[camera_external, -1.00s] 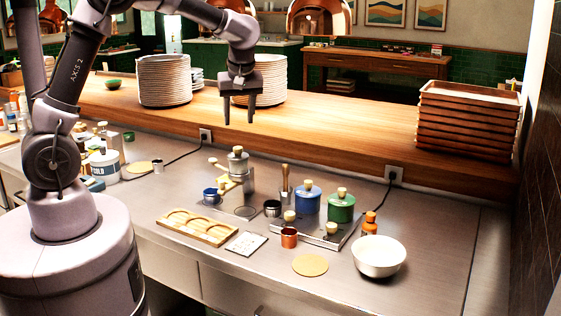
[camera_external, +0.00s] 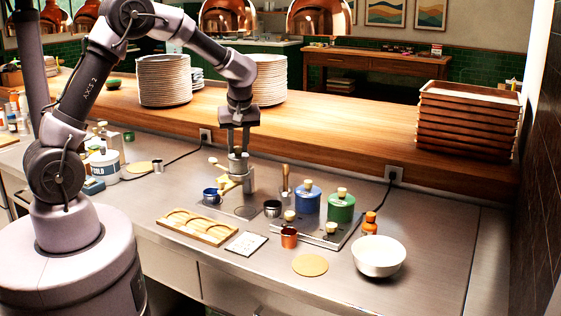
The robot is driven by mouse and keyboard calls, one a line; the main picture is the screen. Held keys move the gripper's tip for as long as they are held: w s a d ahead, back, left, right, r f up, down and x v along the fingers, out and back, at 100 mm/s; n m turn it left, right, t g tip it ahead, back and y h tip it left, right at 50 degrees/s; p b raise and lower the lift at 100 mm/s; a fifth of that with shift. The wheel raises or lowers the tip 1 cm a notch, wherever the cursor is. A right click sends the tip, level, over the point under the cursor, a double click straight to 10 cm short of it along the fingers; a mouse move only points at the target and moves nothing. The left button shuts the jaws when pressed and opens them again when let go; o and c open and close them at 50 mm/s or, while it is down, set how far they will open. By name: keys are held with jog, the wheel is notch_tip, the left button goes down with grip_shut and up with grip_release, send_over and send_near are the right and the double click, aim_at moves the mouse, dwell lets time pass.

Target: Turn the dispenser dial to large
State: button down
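The dispenser (camera_external: 247,185) is a grey metal device on the steel counter, with a pale wooden knob on top and a wooden handle to its left. A yellow piece (camera_external: 226,186) sits at its left side; I cannot tell the dial's markings or setting. My gripper (camera_external: 238,151) points straight down over the dispenser, its two fingers apart, one on each side of the top knob. It is too small to tell whether the fingers touch it. A blue cup (camera_external: 212,196) stands just left of the dispenser.
A wooden tray (camera_external: 182,236) and a white card (camera_external: 246,243) lie in front. The wooden ledge (camera_external: 340,150) rises behind.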

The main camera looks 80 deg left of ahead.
jog(key=shift+f+m+b, duration=0.1)
jog(key=shift+m+b, duration=0.2)
jog(key=shift+m, duration=0.1)
jog(key=m+t+b, duration=0.1)
jog(key=m, duration=0.2)
jog(key=shift+s+b, duration=0.15)
jog(key=shift+b, duration=0.25)
jog(key=m+t+h, duration=0.1)
jog(key=m+t, duration=0.1)
jog(key=m, duration=0.3)
jog(key=shift+s+a, duration=0.1)
jog(key=m, duration=0.2)
jog(key=m+t+h+b, duration=0.1)
jog(key=m, duration=0.1)
jog(key=shift+a+m+h, duration=0.1)
jog(key=shift+m+h, duration=0.2)
jog(key=shift+s+a+m+h+b, duration=0.1)
jog(key=shift+m+h+b, duration=0.75)
jog(key=shift+m, duration=1.15)
